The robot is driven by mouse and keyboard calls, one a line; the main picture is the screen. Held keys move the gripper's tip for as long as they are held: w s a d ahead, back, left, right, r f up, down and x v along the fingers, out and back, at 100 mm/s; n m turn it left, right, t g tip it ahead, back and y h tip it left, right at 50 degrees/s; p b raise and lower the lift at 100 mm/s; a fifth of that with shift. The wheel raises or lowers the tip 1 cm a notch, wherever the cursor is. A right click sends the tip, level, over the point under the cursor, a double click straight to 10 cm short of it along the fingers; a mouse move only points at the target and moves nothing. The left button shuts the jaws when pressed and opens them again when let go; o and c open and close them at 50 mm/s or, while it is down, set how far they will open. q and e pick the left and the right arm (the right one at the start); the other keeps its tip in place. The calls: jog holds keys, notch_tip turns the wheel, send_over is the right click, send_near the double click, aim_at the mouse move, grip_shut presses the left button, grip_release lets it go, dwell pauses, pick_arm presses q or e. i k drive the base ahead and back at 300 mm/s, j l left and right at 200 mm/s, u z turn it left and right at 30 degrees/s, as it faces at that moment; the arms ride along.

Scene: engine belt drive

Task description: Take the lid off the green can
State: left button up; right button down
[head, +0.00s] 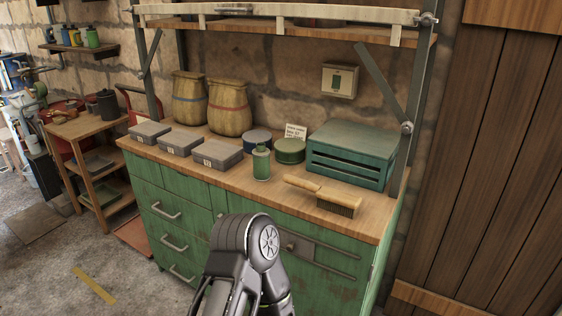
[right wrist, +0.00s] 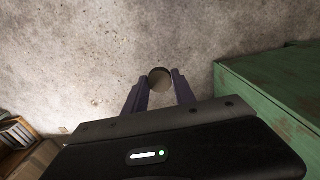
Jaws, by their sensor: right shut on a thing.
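A low round green can (head: 289,151) stands on the wooden bench top, left of a teal slatted box. Its top looks dark green; I cannot tell whether a lid sits on it. A small taller green canister (head: 261,163) stands in front of it. In the right wrist view my right gripper (right wrist: 160,88) is shut on a round, flat-looking brownish piece (right wrist: 160,79), held between its fingertips over the floor. Whether this piece is the lid is not clear. The right gripper is outside the head view. My left gripper is not in view.
A blue round can (head: 257,139) stands left of the green one. Flat grey boxes (head: 217,154), sacks (head: 229,108), the teal box (head: 350,154) and a brush (head: 338,205) share the bench (head: 273,196). The green cabinet side (right wrist: 275,85) is right of my right gripper.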

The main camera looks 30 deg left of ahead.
aim_at(261, 153)
jog(key=j+u, duration=0.7)
jog(key=i+j+u, duration=0.1)
jog(key=j+u, duration=0.2)
jog(key=i+j, duration=0.15)
jog(key=j, duration=0.3)
jog(key=i+j+u, duration=0.1)
jog(key=j, duration=0.3)
jog(key=i+j, duration=0.25)
jog(key=j, duration=0.2)
jog(key=i+j+u, duration=0.1)
jog(key=j, duration=0.3)
jog(key=i+j, duration=0.25)
jog(key=j, duration=0.15)
jog(key=u, duration=0.05)
